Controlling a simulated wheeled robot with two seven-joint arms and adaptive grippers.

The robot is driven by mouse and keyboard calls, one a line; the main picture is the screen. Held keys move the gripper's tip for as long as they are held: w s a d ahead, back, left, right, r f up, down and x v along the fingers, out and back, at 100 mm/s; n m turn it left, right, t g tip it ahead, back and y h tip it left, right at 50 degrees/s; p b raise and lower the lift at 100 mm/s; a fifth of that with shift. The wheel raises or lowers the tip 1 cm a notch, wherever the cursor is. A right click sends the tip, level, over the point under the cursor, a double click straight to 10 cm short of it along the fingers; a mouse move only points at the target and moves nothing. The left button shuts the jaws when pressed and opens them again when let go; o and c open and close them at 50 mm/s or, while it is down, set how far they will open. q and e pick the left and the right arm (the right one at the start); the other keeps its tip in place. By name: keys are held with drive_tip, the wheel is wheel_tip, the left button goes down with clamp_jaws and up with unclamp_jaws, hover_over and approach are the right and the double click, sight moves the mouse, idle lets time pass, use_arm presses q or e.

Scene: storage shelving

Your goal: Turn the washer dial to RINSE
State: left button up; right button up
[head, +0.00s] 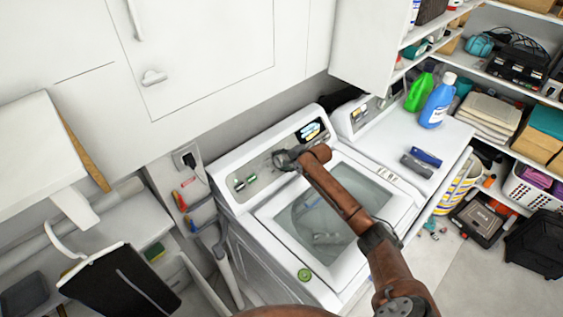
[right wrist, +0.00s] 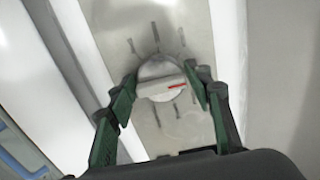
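The white washer (head: 335,268) stands in the middle of the head view, its grey control panel (head: 262,172) along the back. The round silver dial (right wrist: 160,83) shows in the right wrist view, with a red mark pointing right and slightly up. Dark tick marks surround it; I cannot read any labels. In the head view my right gripper (head: 287,160) is at the panel and hides the dial. My left gripper is not in view.
A second white machine (head: 400,140) stands to the right with green (head: 418,92) and blue (head: 437,102) bottles on top. White cabinets (head: 190,60) hang above. Shelving (head: 490,75) fills the right side.

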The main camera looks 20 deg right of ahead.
drive_tip(key=c, duration=0.7)
drive_tip(key=n+p, duration=0.1)
drive_tip(key=n, duration=0.2)
drive_tip(key=shift+s+p, duration=0.1)
drive_tip(key=shift+p, duration=0.25)
drive_tip(key=n+p, duration=0.1)
drive_tip(key=n, duration=0.2)
drive_tip(key=shift+f+n, duration=0.1)
drive_tip(key=shift+n, duration=0.2)
drive_tip(key=n, duration=0.4)
drive_tip(key=shift+d+f, duration=0.1)
drive_tip(key=shift+d, duration=0.05)
drive_tip(key=shift+n+b, duration=0.35)
drive_tip(key=shift+n, duration=2.15)
